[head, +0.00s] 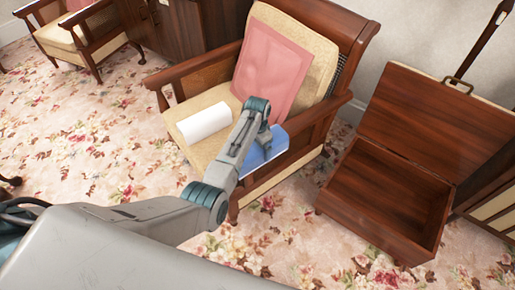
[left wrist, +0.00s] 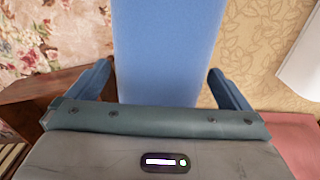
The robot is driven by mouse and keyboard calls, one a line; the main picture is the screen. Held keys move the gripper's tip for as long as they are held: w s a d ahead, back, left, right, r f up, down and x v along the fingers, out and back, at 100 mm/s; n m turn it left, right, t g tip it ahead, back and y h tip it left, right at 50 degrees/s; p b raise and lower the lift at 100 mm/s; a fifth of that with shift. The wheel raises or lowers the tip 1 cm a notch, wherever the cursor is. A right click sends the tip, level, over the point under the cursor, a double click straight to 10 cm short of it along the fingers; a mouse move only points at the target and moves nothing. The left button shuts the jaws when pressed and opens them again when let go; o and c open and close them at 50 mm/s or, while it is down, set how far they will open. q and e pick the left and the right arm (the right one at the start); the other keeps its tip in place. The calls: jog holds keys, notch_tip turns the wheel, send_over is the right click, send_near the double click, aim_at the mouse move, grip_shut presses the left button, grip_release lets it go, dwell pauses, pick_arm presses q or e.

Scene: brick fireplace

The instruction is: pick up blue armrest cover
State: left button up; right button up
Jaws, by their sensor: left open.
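The blue armrest cover (head: 270,149) lies at the right side of the armchair's seat, partly hidden by my left arm. In the left wrist view the cover (left wrist: 165,35) runs as a wide blue band between my fingers. My left gripper (left wrist: 160,72) is open, with one blue finger on each side of the band and visible gaps. In the head view my left gripper (head: 264,142) is over the cover, its fingertips not clearly seen. I cannot tell whether it touches the cover. My right gripper is in neither view.
A white rolled cloth (head: 204,122) lies on the cream seat, and a pink cover (head: 273,65) leans on the backrest. An open wooden chest (head: 388,195) stands right of the armchair (head: 185,75). Another armchair (head: 75,35) is at upper left. Floral carpet (head: 90,150) is clear at left.

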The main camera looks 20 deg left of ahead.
pick_arm(q)
jog(key=shift+f, duration=0.75)
jog(key=c, duration=0.9)
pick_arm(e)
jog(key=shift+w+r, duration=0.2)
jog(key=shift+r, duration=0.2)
pick_arm(q)
jog(key=shift+r, duration=0.1)
